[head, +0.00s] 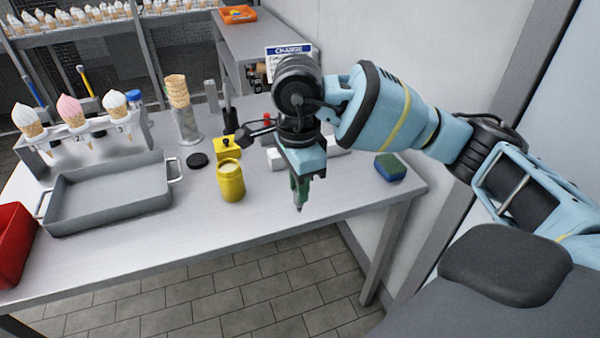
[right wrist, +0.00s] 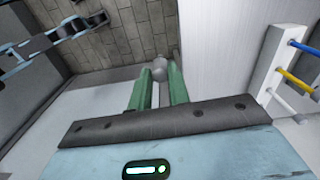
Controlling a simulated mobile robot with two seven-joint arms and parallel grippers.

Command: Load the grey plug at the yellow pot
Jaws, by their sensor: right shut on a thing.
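My right gripper (head: 299,190) points down over the front part of the table, to the right of the yellow pot and apart from it. Its green fingers are shut on the grey plug (head: 299,208), whose small end shows below the fingertips. In the right wrist view the plug (right wrist: 159,71) is a rounded grey piece between the tips of my right gripper (right wrist: 160,84). The yellow pot (head: 231,182) stands upright on the table, with a pale top. Whether anything is inside it cannot be told. My left gripper is not in view.
A yellow box (head: 227,148) with a black knob stands behind the pot. A black disc (head: 197,160) and a grey tray (head: 110,204) lie to the left. A blue and green sponge (head: 390,167) lies right. A white rack with coloured pegs (right wrist: 287,62) shows in the wrist view.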

